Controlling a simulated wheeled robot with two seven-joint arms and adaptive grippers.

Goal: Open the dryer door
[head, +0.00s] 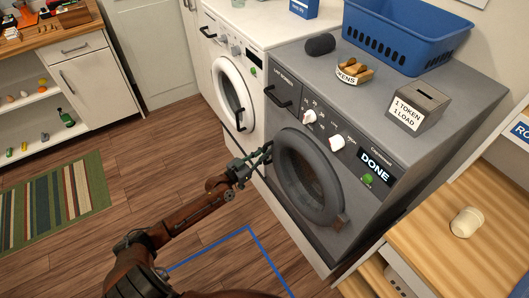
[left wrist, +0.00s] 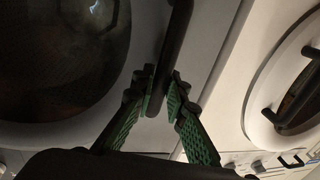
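The grey dryer (head: 300,95) stands at centre right, with a "DONE" display. Its round dark door (head: 310,178) looks shut. A dark bar handle (head: 262,152) is on the door's left edge; it also shows in the left wrist view (left wrist: 179,35). My left gripper (head: 256,160) is at this handle. In the left wrist view my left gripper (left wrist: 162,92) has its green-padded fingers on both sides of the bar, seeming to touch it. The lower end of the bar is between the fingertips. My right gripper is not in view.
A white washer (head: 228,60) with a round door stands left of the dryer. A wooden surface (head: 430,262) is at right. The floor in front is clear.

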